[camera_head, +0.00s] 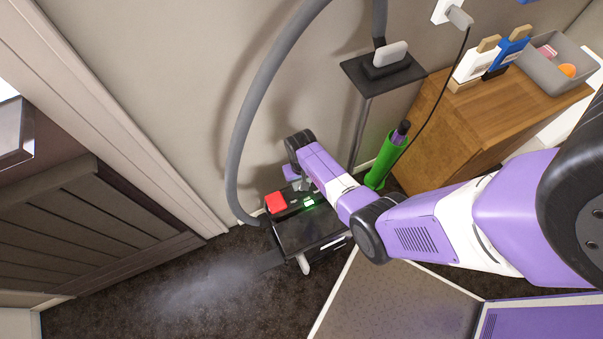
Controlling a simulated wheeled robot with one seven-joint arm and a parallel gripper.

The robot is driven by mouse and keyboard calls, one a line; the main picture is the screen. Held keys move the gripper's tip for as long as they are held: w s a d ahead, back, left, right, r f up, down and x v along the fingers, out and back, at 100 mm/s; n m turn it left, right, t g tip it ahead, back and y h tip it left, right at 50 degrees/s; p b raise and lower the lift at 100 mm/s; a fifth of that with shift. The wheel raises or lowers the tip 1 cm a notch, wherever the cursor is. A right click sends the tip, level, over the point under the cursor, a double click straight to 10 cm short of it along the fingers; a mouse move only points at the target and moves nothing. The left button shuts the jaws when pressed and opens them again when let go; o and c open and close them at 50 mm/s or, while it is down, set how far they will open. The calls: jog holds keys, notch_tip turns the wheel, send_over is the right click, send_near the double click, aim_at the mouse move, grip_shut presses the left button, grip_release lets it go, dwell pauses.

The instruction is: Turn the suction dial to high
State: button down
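A black machine (295,234) stands on the dark floor against the wall. Its top panel carries a red block-shaped control (276,202) at the left and a small green-lit display (309,202). A small pale mark lies between them. I cannot clearly make out the suction dial or its setting. My gripper (299,186) is at the back of the panel, pointing down, just behind the display. It is small and partly hidden by my wrist, so its fingers and any contact do not show clearly.
A grey hose (238,150) arches up from the machine. A post with a black shelf (384,76) stands behind. A green tube (383,165) and a wooden cabinet (470,125) are to the right. Pale vapour (205,290) drifts over the floor in front of the machine.

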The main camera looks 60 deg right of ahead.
jog(key=shift+w+d+m, duration=0.1)
jog(key=shift+w+m, duration=0.05)
jog(key=shift+m, duration=0.65)
jog(key=c, duration=1)
grip_release()
jog(key=shift+r+p, duration=0.85)
jog(key=shift+r, duration=3.05)
